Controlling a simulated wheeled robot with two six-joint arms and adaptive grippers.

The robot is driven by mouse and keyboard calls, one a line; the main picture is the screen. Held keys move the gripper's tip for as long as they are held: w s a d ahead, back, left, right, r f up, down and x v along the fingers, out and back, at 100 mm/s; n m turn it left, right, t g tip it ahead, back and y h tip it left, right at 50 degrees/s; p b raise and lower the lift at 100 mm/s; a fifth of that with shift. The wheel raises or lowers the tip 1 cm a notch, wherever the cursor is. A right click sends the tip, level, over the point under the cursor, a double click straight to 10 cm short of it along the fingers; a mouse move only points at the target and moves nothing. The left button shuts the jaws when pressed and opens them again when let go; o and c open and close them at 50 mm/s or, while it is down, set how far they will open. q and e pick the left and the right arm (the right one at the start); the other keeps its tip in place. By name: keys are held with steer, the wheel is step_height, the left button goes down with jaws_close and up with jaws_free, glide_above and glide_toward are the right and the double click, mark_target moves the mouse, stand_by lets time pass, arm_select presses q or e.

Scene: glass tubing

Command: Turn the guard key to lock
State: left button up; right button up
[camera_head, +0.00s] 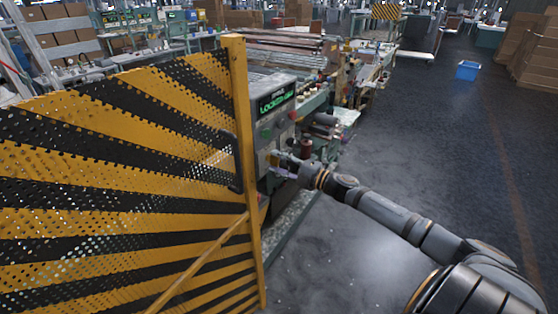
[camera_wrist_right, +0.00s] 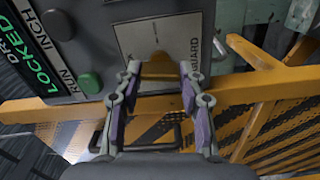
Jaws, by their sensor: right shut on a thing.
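The guard key (camera_wrist_right: 158,69) is a small brass-yellow piece on a pale plate (camera_wrist_right: 152,35) marked GUARD. My right gripper (camera_wrist_right: 159,75) has its two fingertips on either side of the key, shut on it. In the head view my right gripper (camera_head: 287,165) reaches in from the right to the control box (camera_head: 264,126), and the key is too small to make out there. The green display (camera_wrist_right: 32,62) on the box reads LOCKED; it also shows in the head view (camera_head: 277,99). My left gripper is not in view.
A yellow-and-black perforated guard panel (camera_head: 120,165) with a yellow post (camera_head: 242,150) stands just left of the box. A green button (camera_wrist_right: 90,82) and a dark button (camera_wrist_right: 58,24) sit beside the plate. Open floor (camera_head: 430,140) lies to the right.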

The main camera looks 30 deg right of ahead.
steer(key=shift+f+n, duration=0.1)
steer(key=shift+n, duration=1)
steer(key=o, duration=1.2)
steer(key=shift+c, duration=0.2)
